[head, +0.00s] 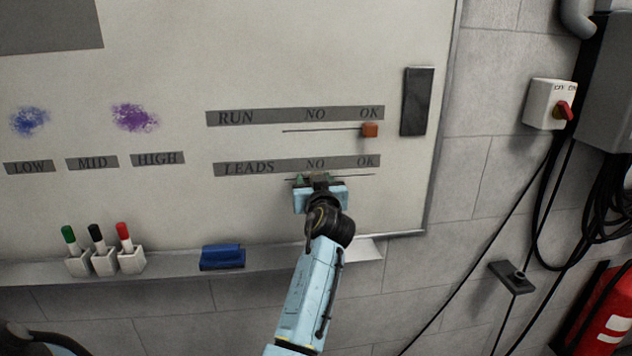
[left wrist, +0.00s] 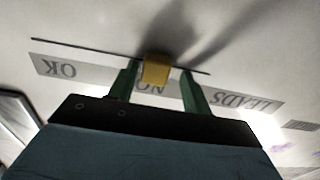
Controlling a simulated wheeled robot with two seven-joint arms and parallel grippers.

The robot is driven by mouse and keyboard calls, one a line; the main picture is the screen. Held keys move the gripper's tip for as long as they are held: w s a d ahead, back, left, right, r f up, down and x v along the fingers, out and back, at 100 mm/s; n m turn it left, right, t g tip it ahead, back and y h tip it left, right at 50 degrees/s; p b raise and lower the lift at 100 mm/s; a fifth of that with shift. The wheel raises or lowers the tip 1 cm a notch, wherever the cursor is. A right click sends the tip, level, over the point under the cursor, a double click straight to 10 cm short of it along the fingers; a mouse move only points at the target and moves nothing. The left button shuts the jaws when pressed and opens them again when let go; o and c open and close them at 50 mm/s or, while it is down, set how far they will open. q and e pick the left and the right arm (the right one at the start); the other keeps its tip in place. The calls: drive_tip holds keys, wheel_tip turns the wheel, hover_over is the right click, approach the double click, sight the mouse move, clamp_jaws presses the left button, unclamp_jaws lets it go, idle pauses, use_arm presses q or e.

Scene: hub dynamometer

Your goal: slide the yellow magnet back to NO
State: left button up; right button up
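The yellow magnet (left wrist: 156,68) sits on the thin dark line of the LEADS row (left wrist: 90,50) beside the word NO, seen upside down in the left wrist view. My left gripper (left wrist: 158,74) has its two green fingers on either side of the magnet. Gaps show at the magnet's sides, the one on the picture's left narrower; I cannot tell whether that finger touches. In the head view my left gripper (head: 318,179) is at the whiteboard just below NO on the LEADS label (head: 248,169), and it hides the magnet. My right gripper is not in view.
An orange magnet (head: 370,130) is at the OK end of the RUN line above. A black bar (head: 417,101) is on the board at right. Below are a tray with marker holders (head: 104,262) and a blue eraser (head: 222,257). The board around the LEADS line is clear.

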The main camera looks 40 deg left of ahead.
use_arm(q)
drive_tip(key=shift+w+d, duration=0.1)
drive_tip(key=b+v, duration=0.2)
drive_tip(key=v, duration=1.1)
drive_tip(key=shift+s+b, duration=0.2)
drive_tip(key=shift+b, duration=0.1)
drive_tip(key=shift+d, duration=0.1)
